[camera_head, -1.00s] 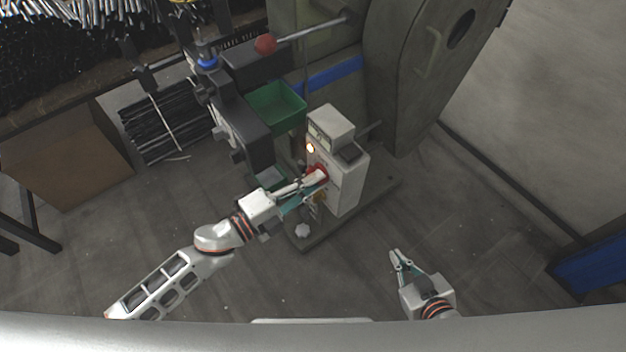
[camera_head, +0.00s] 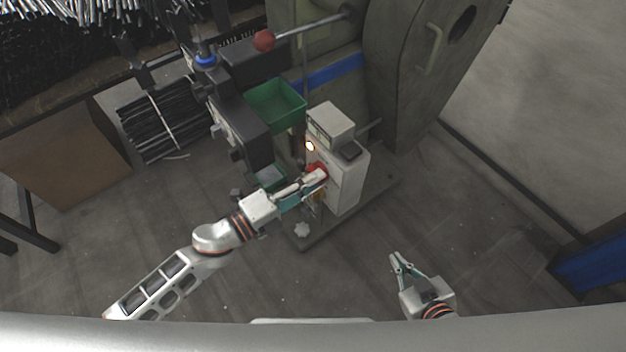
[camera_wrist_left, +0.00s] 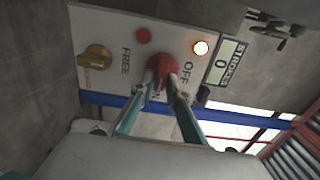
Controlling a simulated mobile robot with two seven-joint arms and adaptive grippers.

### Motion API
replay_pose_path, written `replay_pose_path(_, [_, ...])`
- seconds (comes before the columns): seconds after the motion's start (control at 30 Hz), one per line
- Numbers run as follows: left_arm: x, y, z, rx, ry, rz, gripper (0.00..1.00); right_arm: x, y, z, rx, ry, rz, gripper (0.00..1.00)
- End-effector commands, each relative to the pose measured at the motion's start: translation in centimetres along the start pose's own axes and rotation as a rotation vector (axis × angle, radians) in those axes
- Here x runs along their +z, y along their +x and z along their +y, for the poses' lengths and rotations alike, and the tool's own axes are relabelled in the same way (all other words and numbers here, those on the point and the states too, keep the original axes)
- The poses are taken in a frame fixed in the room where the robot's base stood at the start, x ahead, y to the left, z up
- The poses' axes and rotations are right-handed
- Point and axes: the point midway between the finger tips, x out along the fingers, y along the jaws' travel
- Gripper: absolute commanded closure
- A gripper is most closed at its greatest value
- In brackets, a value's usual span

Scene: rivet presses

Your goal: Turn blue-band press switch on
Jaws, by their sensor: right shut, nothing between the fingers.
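The blue-band press (camera_head: 333,72) is a large grey-green machine with a blue stripe. Its white control box (camera_head: 345,185) stands in front on a base plate. The red switch knob (camera_wrist_left: 165,72) sits on the box's panel (camera_wrist_left: 112,62) between the labels OFF and FREE; a partly covered label ending in N is by the fingers. My left gripper (camera_head: 318,176) is at this knob, and in the left wrist view its fingers (camera_wrist_left: 163,82) close on both sides of it. The knob's exact pointing is partly hidden. My right gripper (camera_head: 396,258) is shut and empty, low over the floor.
The panel also has a yellow knob (camera_wrist_left: 95,57), a small red button (camera_wrist_left: 143,35), a lit lamp (camera_wrist_left: 201,48) and a counter (camera_wrist_left: 222,62) reading 0. A green bin (camera_head: 277,104) and a red-ball lever (camera_head: 264,40) are behind. Floor at right is clear.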

Motion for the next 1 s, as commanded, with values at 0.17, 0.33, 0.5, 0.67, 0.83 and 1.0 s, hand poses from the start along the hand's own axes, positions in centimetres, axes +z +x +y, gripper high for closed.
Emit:
replay_pose_path(0.17, [0.0, 0.0, 0.0, 0.000, -0.002, 0.000, 0.72, 0.0, 0.0, 0.0, 0.000, 0.001, 0.001, 1.00])
replay_pose_path(0.33, [0.0, 0.0, 0.0, 0.000, -0.002, 0.000, 0.72, 0.0, -0.1, -0.1, -0.002, 0.000, 0.001, 1.00])
replay_pose_path(0.5, [0.0, -1.1, 0.1, 0.001, -0.004, 0.000, 0.72, 0.0, -0.1, -0.1, -0.002, 0.000, 0.000, 1.00])
replay_pose_path(0.67, [-0.1, -3.8, 0.1, 0.003, -0.004, 0.000, 0.72, 0.0, 0.0, 0.0, -0.001, 0.000, 0.001, 1.00])
replay_pose_path(0.83, [-0.1, -7.4, 0.1, 0.003, -0.005, 0.000, 0.72, 0.0, 0.0, 0.0, -0.001, 0.000, 0.001, 1.00])
replay_pose_path(1.0, [-0.1, -10.2, 0.1, 0.002, -0.003, 0.000, 0.72, 0.0, 0.0, 0.0, -0.001, 0.000, 0.001, 1.00])
